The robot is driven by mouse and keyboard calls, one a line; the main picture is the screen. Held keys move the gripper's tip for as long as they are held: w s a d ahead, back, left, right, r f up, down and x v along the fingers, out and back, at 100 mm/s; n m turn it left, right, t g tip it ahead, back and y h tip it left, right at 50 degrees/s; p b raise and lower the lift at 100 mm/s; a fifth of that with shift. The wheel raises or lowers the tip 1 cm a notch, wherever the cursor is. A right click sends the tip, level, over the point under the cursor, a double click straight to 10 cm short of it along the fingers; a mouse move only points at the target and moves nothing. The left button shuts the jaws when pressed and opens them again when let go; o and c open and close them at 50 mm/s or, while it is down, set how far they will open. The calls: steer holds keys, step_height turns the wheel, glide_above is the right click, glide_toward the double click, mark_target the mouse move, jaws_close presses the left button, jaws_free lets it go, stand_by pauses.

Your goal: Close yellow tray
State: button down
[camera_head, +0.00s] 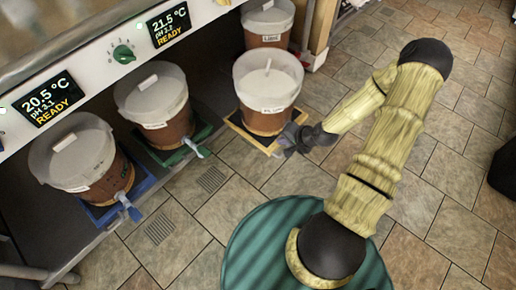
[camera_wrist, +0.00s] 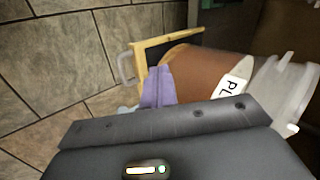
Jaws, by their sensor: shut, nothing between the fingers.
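The yellow tray (camera_head: 236,122) sticks out in front of the bay under the counter in the head view, farther forward than the blue and green trays. My gripper (camera_head: 293,139) is at the tray's front right corner, beside the bucket, and is shut and empty. Whether it touches the tray cannot be told.
A blue tray (camera_head: 104,216) and a green tray (camera_head: 177,158), each with a lidded bucket, sit to the left. Another bucket (camera_head: 268,22) stands behind. A control panel (camera_head: 122,48) with a green knob and displays runs above. The tiled floor (camera_head: 200,225) in front is mostly free.

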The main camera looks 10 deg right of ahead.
step_height(320, 180, down, 6)
steer(key=w+m+t+b, duration=0.1)
steer(key=b, duration=0.2)
steer(key=shift+w+m+t+y, duration=0.15)
steer(key=shift+m+t+y, duration=0.15)
steer(key=shift+m, duration=0.1)
steer(key=shift+r, duration=0.1)
steer(key=b, duration=0.6)
glide_toward(253, 139)
step_height(253, 139, down, 4)
steer(key=shift+a, duration=0.15)
steer(key=w+a+b, duration=0.1)
steer(key=w+a, duration=0.1)
steer(key=shift+w+b, duration=0.3)
steer(key=shift+w+a+r, duration=0.15)
steer(key=shift+w+a, duration=0.15)
steer(key=shift+w, duration=0.05)
